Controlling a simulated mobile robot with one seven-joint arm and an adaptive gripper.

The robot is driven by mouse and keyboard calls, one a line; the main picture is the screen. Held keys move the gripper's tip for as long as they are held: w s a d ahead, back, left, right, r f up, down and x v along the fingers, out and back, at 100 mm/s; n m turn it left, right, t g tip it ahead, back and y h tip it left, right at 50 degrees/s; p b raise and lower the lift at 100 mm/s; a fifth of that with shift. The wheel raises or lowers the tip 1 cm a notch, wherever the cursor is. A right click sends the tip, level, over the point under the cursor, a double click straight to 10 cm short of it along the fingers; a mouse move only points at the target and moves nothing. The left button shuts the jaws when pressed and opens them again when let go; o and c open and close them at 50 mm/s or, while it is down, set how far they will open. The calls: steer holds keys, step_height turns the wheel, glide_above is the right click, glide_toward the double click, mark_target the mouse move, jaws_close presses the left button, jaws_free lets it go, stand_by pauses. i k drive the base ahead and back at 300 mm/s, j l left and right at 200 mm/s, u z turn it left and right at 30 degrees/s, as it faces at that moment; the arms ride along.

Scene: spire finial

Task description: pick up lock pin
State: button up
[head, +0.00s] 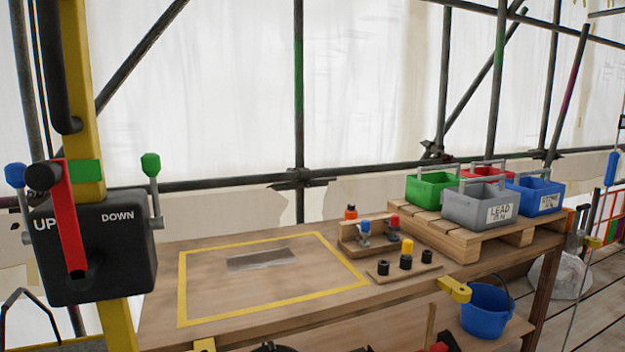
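No part is marked as the lock pin, and I cannot tell for sure which one it is. A wooden rack (352,247) on the workbench holds a small blue-topped part (364,231) and a red-topped part (394,224). In front of it, a low wooden block (425,271) carries several short black pieces and a yellow-topped piece (407,247) standing upright. A small orange-topped part (351,212) shows behind the rack. My gripper is not in view.
The workbench has a yellow-taped rectangle (213,318) with a flat grey plate (261,260) inside. Coloured bins stand on a pallet (455,236) at the right. A blue bucket (486,311) sits below. An UP/DOWN control box (110,265) with levers blocks the left.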

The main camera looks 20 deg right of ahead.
mark_target(365, 223)
steer(key=i+l+u, duration=0.1)
steer(key=l+u, duration=0.3)
steer(key=l, duration=2.45)
steer(key=i+l, duration=0.35)
steer(key=i+u, duration=0.05)
steer(key=i, duration=0.05)
